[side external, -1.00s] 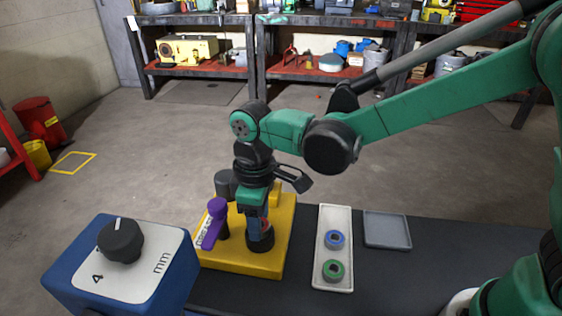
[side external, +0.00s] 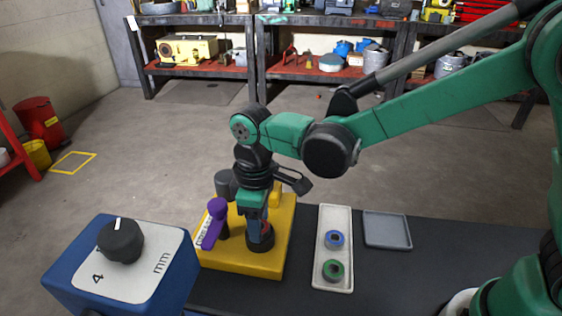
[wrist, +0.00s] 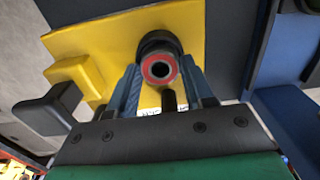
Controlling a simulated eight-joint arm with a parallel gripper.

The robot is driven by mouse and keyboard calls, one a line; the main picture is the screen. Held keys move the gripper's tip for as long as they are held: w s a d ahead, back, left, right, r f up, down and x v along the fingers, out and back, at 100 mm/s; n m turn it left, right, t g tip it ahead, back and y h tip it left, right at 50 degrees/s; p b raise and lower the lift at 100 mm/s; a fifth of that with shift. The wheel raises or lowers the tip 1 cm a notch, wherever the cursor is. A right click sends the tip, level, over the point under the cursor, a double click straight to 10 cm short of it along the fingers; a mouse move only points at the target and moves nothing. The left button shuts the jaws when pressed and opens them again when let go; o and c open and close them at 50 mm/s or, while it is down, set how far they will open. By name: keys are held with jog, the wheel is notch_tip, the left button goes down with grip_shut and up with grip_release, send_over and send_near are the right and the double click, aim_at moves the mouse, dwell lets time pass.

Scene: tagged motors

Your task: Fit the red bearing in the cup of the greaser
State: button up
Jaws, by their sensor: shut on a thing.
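The red bearing (wrist: 148,69), a ring with a dark hole, is between my gripper's fingers in the wrist view. My gripper (side external: 261,233) is shut on it and points down at the greaser's black cup (side external: 262,245). In the wrist view the cup (wrist: 158,38) lies directly beyond the bearing. In the side view the fingers hide most of the bearing, and I cannot tell how deep it sits in the cup. The greaser has a yellow base (side external: 240,262) and a purple-knobbed lever (side external: 216,210) left of my gripper.
A white tray (side external: 334,284) with a blue bearing (side external: 334,239) and a green bearing (side external: 333,270) lies to the right. An empty grey tray (side external: 387,230) is beyond it. A blue box with a black dial (side external: 121,240) stands at the front left.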

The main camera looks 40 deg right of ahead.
dwell(0.3)
jog(key=o, duration=1.1)
jog(key=shift+o, duration=0.2)
jog(key=shift+r, duration=3.25)
jog(key=s+d+m+t, duration=0.3)
jog(key=d+m, duration=0.1)
jog(key=d, duration=0.4)
jog(key=s+d+r+m+t, duration=0.1)
jog(key=s+d+m+t, duration=0.2)
jog(key=d, duration=0.5)
jog(key=shift+s+r+m+t, duration=0.2)
jog(key=shift+m+t, duration=0.4)
jog(key=shift+m, duration=0.4)
